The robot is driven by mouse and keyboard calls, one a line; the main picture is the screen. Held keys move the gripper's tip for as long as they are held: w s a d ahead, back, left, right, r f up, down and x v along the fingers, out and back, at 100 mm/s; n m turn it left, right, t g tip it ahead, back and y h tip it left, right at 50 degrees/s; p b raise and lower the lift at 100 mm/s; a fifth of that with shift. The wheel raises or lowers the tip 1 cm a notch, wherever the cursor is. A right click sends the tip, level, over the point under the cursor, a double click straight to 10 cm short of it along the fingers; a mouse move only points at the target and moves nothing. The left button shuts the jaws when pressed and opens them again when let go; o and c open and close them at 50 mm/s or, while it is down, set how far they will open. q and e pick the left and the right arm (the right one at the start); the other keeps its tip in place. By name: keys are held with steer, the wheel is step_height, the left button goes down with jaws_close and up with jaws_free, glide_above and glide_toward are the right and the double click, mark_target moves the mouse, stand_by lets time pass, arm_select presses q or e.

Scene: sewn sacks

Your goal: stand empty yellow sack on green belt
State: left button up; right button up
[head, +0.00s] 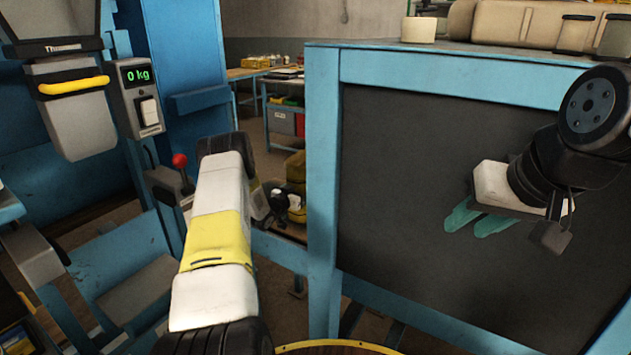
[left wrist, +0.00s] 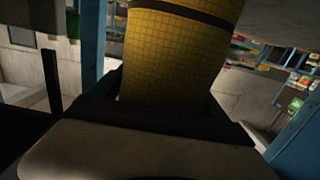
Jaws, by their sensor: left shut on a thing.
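A yellow sack (left wrist: 175,55) with a grid weave and a dark band fills the upper middle of the left wrist view. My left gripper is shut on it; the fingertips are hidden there. In the head view my left gripper (head: 280,205) is small and partly hidden behind my left forearm, near yellow shapes (head: 296,170) that may be sacks. I cannot make out the green belt in either view.
A blue-framed cabinet (head: 322,190) with a dark panel stands at right, with beige sacks (head: 525,22) on top. At left is a blue machine with a scale display reading 0 kg (head: 138,76) and a yellow-barred clamp (head: 75,86). Benches (head: 285,75) stand behind.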

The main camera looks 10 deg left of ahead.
arm_select(q)
steer(key=shift+w+r, duration=0.15)
steer(key=shift+r, duration=0.2)
steer(key=o, duration=1.9)
steer(key=shift+f, duration=0.4)
steer(key=v, duration=1.2)
steer(key=shift+r, duration=0.2)
